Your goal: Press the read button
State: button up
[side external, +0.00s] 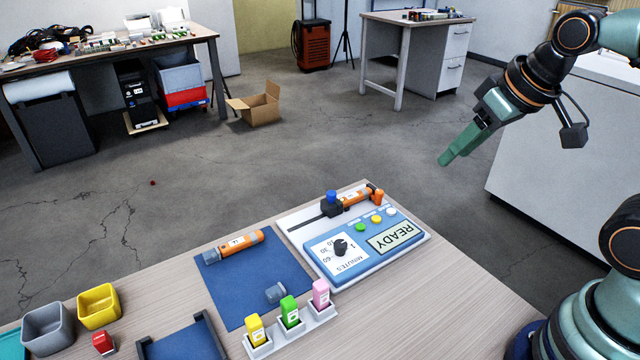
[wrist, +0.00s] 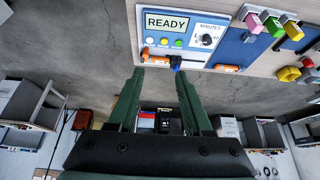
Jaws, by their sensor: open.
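A blue and white device (side external: 405,262) sits on the table, with a screen reading READY (side external: 397,237) and a dial (side external: 341,246) marked in minutes. Beside the screen is a row of three buttons: green (side external: 360,227), yellow (side external: 376,218) and white (side external: 391,211). The wrist view shows the device (wrist: 213,24) upright at the top, beyond the fingertips. My gripper (side external: 443,162) is raised well above the device, apart from it, open and empty. Its two fingers show spread in the wrist view (wrist: 160,72).
An orange sensor (side external: 355,197) lies in the slide behind the buttons, near a blue knob (side external: 332,197). Another orange sensor (side external: 240,241) lies on a blue mat (side external: 262,280). A rack (side external: 262,347) holds yellow, green and pink vials. Air above the device is clear.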

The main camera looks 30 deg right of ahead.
grip_shut()
dwell(1.6)
